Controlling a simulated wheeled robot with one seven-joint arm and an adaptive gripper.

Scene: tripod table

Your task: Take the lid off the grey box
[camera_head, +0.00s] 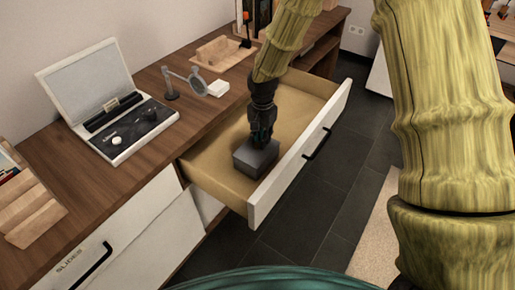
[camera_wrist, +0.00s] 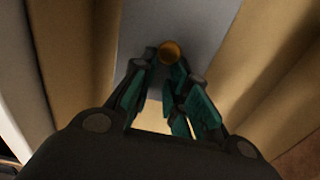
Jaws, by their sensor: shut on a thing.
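The grey box (camera_head: 256,161) sits in the open drawer, near the drawer's front end. My gripper (camera_head: 260,141) reaches straight down onto its top. In the wrist view the grey lid (camera_wrist: 185,22) fills the upper middle, with a round copper-coloured knob (camera_wrist: 169,51) on it. My gripper's fingertips (camera_wrist: 165,62) are shut on this knob. I cannot tell any gap between lid and box, and the inside of the box is hidden.
The drawer (camera_head: 216,183) is otherwise empty, with its white front (camera_head: 300,155) close beside the box. On the wooden counter stand an open case (camera_head: 105,105), a magnifier on a stand (camera_head: 190,82) and a wooden tray (camera_head: 222,53).

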